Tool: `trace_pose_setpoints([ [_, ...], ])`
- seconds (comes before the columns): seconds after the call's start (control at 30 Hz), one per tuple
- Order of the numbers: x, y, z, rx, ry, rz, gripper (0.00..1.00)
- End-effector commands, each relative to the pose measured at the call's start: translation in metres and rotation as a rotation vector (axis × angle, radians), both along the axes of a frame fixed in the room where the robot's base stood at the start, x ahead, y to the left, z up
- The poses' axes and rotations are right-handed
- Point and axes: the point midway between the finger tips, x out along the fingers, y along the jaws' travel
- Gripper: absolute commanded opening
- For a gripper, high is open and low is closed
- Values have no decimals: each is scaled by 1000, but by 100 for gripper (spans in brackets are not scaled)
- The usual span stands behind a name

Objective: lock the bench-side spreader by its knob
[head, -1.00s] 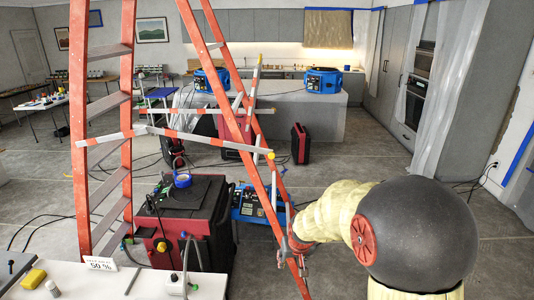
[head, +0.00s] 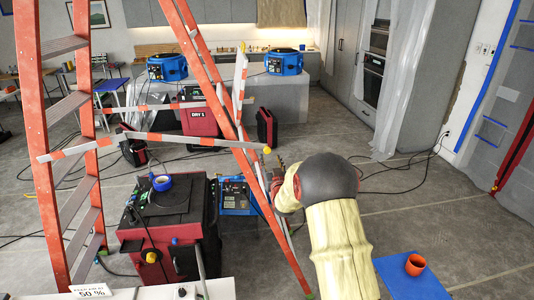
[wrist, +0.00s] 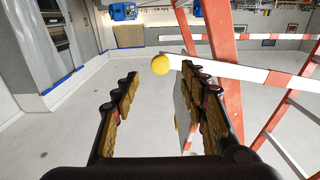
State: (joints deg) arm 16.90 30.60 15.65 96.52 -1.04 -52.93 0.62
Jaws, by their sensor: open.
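The nearer spreader (head: 185,139) is a red-and-white striped bar across the orange ladder (head: 200,60), with a yellow knob (head: 267,150) at its right end. A second striped spreader bar (head: 150,107) lies behind it. My gripper (head: 276,172) is just below and right of the knob, beside the ladder's right leg. In the wrist view my gripper (wrist: 160,74) is open and empty. The yellow knob (wrist: 160,64) appears between the fingertips, seemingly just beyond them and not gripped. A striped bar (wrist: 235,72) runs right from it.
A red-and-black machine (head: 165,225) and a blue unit (head: 236,196) stand below the ladder. A white bench edge (head: 150,292) with a 50 % sign (head: 90,291) is at lower left. A blue sheet with an orange cup (head: 415,264) is at lower right. Floor to the right is mostly clear.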

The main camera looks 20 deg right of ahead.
Motion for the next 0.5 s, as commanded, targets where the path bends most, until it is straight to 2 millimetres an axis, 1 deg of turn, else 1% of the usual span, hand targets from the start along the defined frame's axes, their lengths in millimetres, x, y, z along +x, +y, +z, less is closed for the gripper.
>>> trace_pose_setpoints([
  [0.3,40,-11,0,1,3,0,44],
  [0.5,60,-17,0,1,3,0,44],
])
